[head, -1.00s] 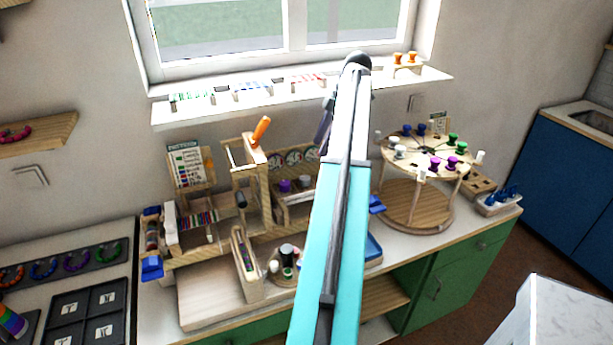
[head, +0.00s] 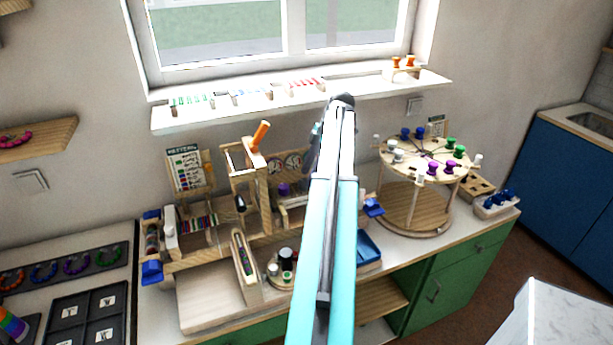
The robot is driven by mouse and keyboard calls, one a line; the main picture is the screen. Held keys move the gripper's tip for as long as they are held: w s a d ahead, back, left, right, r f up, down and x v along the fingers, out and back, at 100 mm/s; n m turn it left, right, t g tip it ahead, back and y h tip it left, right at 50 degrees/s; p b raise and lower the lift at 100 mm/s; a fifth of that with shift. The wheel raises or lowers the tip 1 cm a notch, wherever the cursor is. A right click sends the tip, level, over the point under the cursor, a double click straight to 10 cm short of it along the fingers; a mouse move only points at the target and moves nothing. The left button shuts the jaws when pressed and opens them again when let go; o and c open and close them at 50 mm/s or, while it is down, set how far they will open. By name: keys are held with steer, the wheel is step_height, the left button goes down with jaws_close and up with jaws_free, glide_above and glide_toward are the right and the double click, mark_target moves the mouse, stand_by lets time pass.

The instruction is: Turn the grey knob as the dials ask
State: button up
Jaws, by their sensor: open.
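The wooden panel with round white dials stands at the back of the bench, left of my arm. Two dials show, a left dial (head: 275,166) and a middle dial (head: 293,161). A purple knob (head: 284,189) sits below them. The grey knob cannot be made out now; my arm covers the spot to the right of the purple knob. My arm rises through the middle of the view and bends down at its far end, in front of the panel's right side. My gripper is hidden behind the arm.
A wooden frame with an orange handle (head: 260,135) stands left of the dials. A round wooden rack (head: 447,186) with coloured spools is to the right. A blue tray (head: 369,249) lies beside my arm. The pale wooden board (head: 207,297) in front is clear.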

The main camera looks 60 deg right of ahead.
steer(key=shift+p+x, duration=0.3)
steer(key=shift+x, duration=1.1)
steer(key=c, duration=0.9)
steer(key=shift+d, duration=0.15)
steer(key=shift+c, duration=0.7)
steer(key=shift+m, duration=0.4)
steer(key=shift+s+a+f+m+t+h+b, duration=0.1)
steer(key=shift+a+m+t+h+b, duration=0.1)
steer(key=shift+m+b, duration=0.3)
steer(key=shift+a+m+t+h+b, duration=0.1)
steer(key=shift+m+h+b, duration=0.1)
steer(key=shift+m+b, duration=0.3)
steer(key=shift+a+m+t+h+b, duration=0.1)
steer(key=shift+m+t+h+b, duration=0.4)
steer(key=shift+m, duration=1.5)
steer(key=shift+h, duration=0.3)
